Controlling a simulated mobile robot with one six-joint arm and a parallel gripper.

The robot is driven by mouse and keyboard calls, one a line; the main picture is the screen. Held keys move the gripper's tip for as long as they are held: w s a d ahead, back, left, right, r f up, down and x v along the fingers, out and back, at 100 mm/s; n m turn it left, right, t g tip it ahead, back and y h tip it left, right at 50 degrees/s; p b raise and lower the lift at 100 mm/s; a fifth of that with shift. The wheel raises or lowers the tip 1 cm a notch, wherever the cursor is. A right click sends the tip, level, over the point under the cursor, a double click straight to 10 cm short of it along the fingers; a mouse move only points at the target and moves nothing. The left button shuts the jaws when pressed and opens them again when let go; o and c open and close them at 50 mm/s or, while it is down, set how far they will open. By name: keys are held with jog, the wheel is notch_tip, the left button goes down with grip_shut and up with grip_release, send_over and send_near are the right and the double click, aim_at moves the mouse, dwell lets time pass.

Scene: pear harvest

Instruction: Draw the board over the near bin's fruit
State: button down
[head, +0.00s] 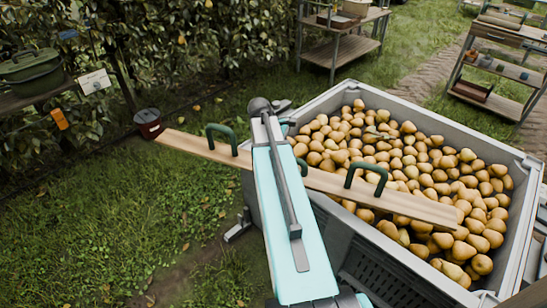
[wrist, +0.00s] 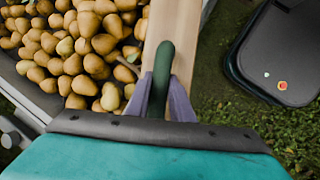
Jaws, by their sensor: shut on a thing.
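A long pale wooden board (head: 410,206) with green handles lies slantwise across the near-left part of the grey bin (head: 338,102). Its left end reaches out past the bin's left wall over the grass. The bin is filled with yellow-brown pears (head: 400,150), most of them uncovered beyond the board. In the wrist view my gripper (wrist: 160,88) is shut on a green handle (wrist: 160,75) of the board (wrist: 176,25), with a purple finger on each side. In the head view my arm hides the gripper and the board's middle. Pears (wrist: 80,45) lie left of the board in the wrist view.
A dark bucket (head: 148,122) stands near the board's left end. Wooden racks (head: 343,50) and (head: 497,72) stand behind the bin, and a green pot (head: 30,70) sits on a shelf at left. Open grass (head: 90,220) lies left of the bin. A dark box (wrist: 275,50) is at right in the wrist view.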

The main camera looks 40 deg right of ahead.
aim_at(367, 186)
jog(key=s+d+f, duration=0.1)
jog(key=s+d, duration=0.2)
jog(key=s, duration=0.1)
jog(key=s+d+f+m, duration=0.1)
jog(key=s+d, duration=0.2)
jog(key=s, duration=0.1)
jog(key=s+d+f+m, duration=0.1)
jog(key=s+d, duration=0.2)
jog(key=s, duration=0.1)
jog(key=shift+s+d+g+y, duration=0.2)
jog(key=shift+d+g+y, duration=0.05)
jog(key=shift+g+y, duration=0.05)
jog(key=s+d, duration=0.1)
jog(key=s, duration=0.3)
jog(key=s+d+f+m, duration=0.1)
jog(key=s+d, duration=0.1)
jog(key=s, duration=0.2)
jog(key=s+d+f+m, duration=0.1)
jog(key=s+d, duration=0.1)
jog(key=s, duration=0.2)
jog(key=shift+s+d+f+g+y+p, duration=0.2)
jog(key=shift+f+g+y+p, duration=0.1)
jog(key=shift+y, duration=0.1)
jog(key=shift+s+f, duration=0.1)
jog(key=shift+s, duration=0.15)
jog(key=shift+w+f+b, duration=0.1)
jog(key=shift+f+b, duration=0.25)
jog(key=shift+f, duration=0.25)
jog(key=shift+f+b, duration=0.45)
jog(key=shift+b, duration=0.1)
